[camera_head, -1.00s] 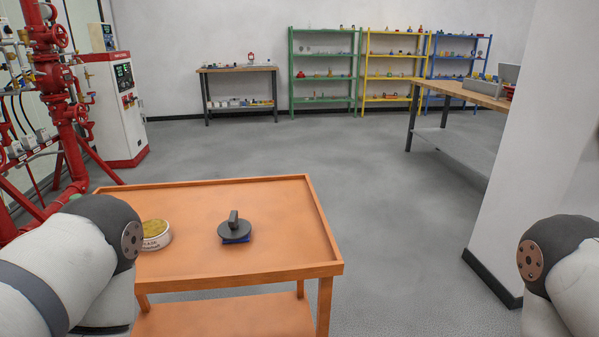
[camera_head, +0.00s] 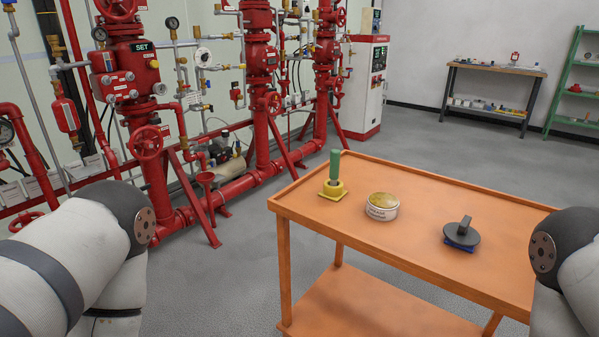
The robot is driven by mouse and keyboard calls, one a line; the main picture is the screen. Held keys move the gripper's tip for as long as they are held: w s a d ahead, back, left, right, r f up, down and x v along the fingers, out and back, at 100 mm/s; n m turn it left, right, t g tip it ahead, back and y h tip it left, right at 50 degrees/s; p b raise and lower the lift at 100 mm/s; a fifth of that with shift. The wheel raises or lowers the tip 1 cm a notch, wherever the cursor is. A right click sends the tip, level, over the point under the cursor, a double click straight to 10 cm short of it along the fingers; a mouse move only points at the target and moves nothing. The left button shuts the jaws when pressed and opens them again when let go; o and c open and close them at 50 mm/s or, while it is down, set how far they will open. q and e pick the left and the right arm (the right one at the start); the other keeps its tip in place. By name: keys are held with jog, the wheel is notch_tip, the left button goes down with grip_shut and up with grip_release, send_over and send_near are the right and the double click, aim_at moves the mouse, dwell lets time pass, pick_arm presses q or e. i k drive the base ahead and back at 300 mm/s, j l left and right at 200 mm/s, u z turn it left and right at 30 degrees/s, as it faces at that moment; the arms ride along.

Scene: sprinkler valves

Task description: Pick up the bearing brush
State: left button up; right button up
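An upright green handle (camera_head: 335,164) stands in a yellow ring-shaped holder (camera_head: 333,189) at the far left corner of the orange cart (camera_head: 440,185). It looks like the bearing brush, but its lower end is hidden in the holder. A round white tin (camera_head: 382,206) with a yellowish top stands to its right. A dark grey disc with an upright grip (camera_head: 462,232) rests on something blue farther right. My arm links show at the lower left and lower right edges. Neither gripper is in view.
Red sprinkler valve pipes (camera_head: 262,115) with gauges and handwheels stand along the left wall. A red and white cabinet (camera_head: 366,88), a wooden workbench (camera_head: 492,72) and green shelves (camera_head: 577,90) are at the back. Grey floor (camera_head: 420,145) is clear behind the cart.

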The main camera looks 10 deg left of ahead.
aim_at(334, 170)
jog(key=u, duration=3.9)
jog(key=z, duration=3.9)
jog(key=i+j+z, duration=0.25)
jog(key=j+z, duration=0.2)
jog(key=j, duration=0.15)
jog(key=i+j+z, duration=0.1)
jog(key=j+z, duration=0.15)
jog(key=j, duration=0.1)
